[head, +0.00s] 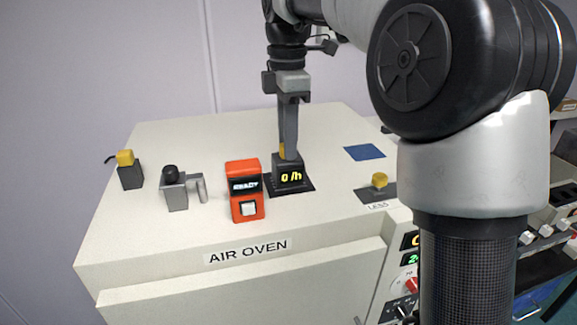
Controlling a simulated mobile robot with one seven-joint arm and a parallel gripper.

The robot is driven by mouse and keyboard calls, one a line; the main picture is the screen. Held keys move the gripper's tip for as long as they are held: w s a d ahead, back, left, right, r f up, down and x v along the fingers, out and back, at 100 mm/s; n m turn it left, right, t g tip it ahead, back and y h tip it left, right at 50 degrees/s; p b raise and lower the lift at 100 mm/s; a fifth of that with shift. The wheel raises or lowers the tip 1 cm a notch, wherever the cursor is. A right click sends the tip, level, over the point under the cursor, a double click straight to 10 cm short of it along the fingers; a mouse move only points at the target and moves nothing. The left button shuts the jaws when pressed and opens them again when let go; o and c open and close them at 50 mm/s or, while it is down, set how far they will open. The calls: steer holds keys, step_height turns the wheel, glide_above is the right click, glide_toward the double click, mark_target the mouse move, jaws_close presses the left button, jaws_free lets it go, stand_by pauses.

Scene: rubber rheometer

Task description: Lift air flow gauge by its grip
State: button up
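The air flow gauge (287,176) looks to be the small black block with a yellow "0 /h" readout, standing on a dark base plate on top of the air oven. A bit of its yellow grip (282,151) shows at its top. My gripper (289,152) points straight down over the gauge, its fingers at the grip and covering most of it. From this side the fingers overlap, so I cannot tell whether they are closed on the grip. The gauge appears to rest on its plate.
An orange device (245,191) stands just left of the gauge. Further left are a grey fitting with a black knob (176,188) and a black block with a yellow knob (128,168). Another yellow knob (379,181) and a blue patch (364,153) lie to the right on the oven top (150,230).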

jaws_close()
steer(key=shift+r+p, duration=1.05)
steer(key=shift+r, duration=0.5)
